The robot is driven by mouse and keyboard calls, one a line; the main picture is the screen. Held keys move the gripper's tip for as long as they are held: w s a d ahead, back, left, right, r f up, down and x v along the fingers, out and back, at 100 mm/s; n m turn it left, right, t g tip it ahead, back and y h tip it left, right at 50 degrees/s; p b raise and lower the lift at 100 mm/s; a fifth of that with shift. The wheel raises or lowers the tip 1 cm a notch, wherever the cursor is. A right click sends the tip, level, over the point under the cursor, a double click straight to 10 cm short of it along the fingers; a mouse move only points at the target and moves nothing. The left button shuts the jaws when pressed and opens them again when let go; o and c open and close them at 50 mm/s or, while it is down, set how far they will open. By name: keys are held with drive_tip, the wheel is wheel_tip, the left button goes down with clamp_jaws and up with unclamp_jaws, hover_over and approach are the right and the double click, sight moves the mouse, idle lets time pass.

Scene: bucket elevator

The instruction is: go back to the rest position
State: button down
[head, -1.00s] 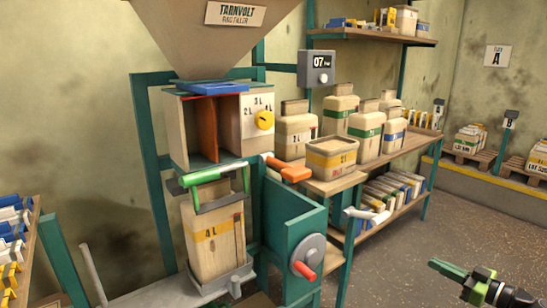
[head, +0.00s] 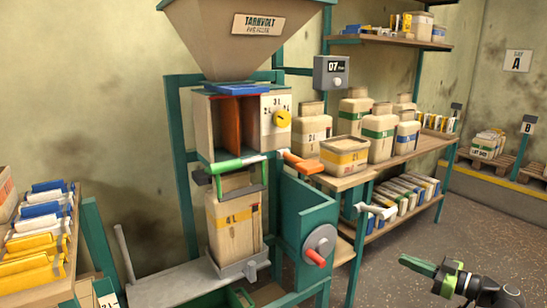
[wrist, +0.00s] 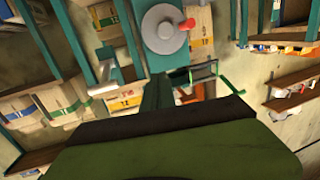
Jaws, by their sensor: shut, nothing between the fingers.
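My gripper (head: 415,265) is at the lower right of the head view, with its green fingers closed together and nothing between them. It is in free space, apart from the machine and the shelves. In the wrist view its dark green body fills the bottom. The machine has a hopper (head: 240,45), a divided box (head: 235,125), a green handle (head: 220,167) and an orange handle (head: 302,162). A 4L sack (head: 233,225) stands upright under the box. A crank wheel (head: 319,240) with a red knob also shows in the wrist view (wrist: 163,28).
A shelf with jugs (head: 379,133) and a tub (head: 343,157) stands right of the machine. A rack of coloured packets (head: 35,245) is at the left. Pallets (head: 510,165) lie along the right wall. Grey floor (head: 450,222) is open around my gripper.

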drive_tip(key=w+a+f+n+g+y, duration=0.1)
drive_tip(key=w+a+g, duration=0.1)
drive_tip(key=a, duration=0.5)
drive_tip(key=w+a+f+n+g+y, duration=0.1)
drive_tip(key=w+a+n+g, duration=0.15)
drive_tip(key=a, duration=0.55)
drive_tip(key=s+a+f+m+g+h+p, duration=0.1)
drive_tip(key=s+a+f+g+h, duration=0.25)
drive_tip(key=a+f, duration=0.55)
drive_tip(key=s+a+f+m+g+h+p, duration=0.2)
drive_tip(key=a+f+g+h, duration=0.3)
drive_tip(key=a, duration=0.7)
drive_tip(key=d+f+m+h, duration=0.3)
drive_tip(key=d+m+h, duration=0.2)
drive_tip(key=d+m, duration=0.4)
wheel_tip(320, 180, up, 38)
drive_tip(key=p, duration=3.7)
drive_tip(key=shift+s+a+p, duration=0.15)
drive_tip(key=shift+s+p, duration=0.05)
drive_tip(key=shift+p, duration=0.2)
drive_tip(key=shift+f+n+y, duration=0.15)
drive_tip(key=shift+n+y, duration=0.1)
